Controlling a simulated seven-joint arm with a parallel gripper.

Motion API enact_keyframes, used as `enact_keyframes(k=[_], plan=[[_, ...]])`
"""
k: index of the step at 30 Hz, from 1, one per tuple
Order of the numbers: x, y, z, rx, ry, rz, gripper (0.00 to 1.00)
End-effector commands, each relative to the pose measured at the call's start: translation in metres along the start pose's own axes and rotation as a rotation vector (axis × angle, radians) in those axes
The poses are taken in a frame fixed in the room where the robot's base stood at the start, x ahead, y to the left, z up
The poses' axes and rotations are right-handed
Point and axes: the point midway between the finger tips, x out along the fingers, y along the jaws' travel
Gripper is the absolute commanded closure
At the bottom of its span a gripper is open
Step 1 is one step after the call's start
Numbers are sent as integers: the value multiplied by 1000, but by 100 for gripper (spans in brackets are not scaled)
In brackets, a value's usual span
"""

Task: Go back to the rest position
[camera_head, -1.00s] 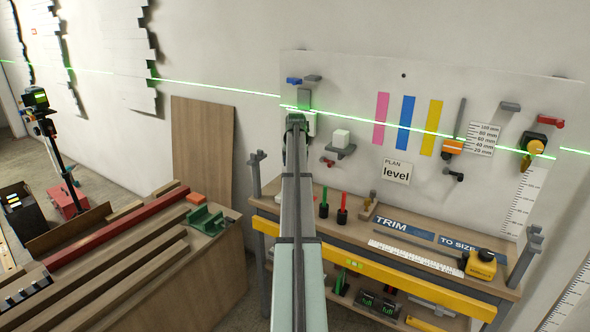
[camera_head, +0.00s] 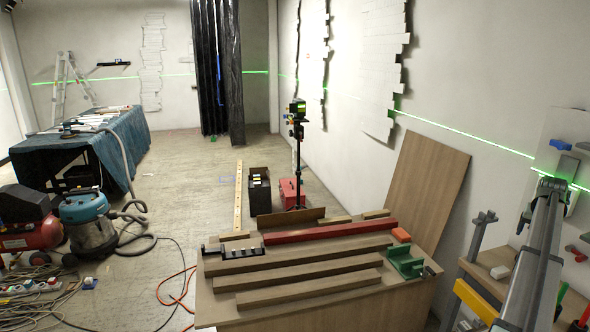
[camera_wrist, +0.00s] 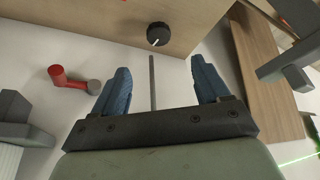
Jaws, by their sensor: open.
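My arm rises at the right edge of the head view, its far end (camera_head: 552,186) in front of the pale wall panel (camera_head: 574,128). The fingers cannot be made out there. In the wrist view my gripper (camera_wrist: 160,82) is open, its two blue fingers wide apart. A thin grey rod (camera_wrist: 152,75) shows in the gap between them; I cannot tell how far off it is. A black knob (camera_wrist: 158,34) on a wooden surface (camera_wrist: 110,18) shows beyond the fingertips. A red peg (camera_wrist: 66,77) lies left of the left finger.
A wooden bench (camera_head: 330,308) with boards, a red bar (camera_head: 330,232) and a green clamp (camera_head: 405,262) stands mid-front. A leaning board (camera_head: 428,190) and laser tripod (camera_head: 298,150) stand behind. Open floor (camera_head: 185,185) lies left, with a vacuum (camera_head: 90,222) and hoses.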

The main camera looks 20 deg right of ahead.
Motion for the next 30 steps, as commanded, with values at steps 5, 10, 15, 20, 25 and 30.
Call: enact_keyframes(k=[5,10,15,20,25,30], plan=[[23,-40,33,-44,-40,-24,25],[58,-101,90,-117,-110,-61,25],[87,-159,152,-192,-181,-98,25],[127,-206,216,-254,-247,-112,25],[166,-249,292,-320,-315,-117,25],[198,-284,373,-388,-383,-117,25]])
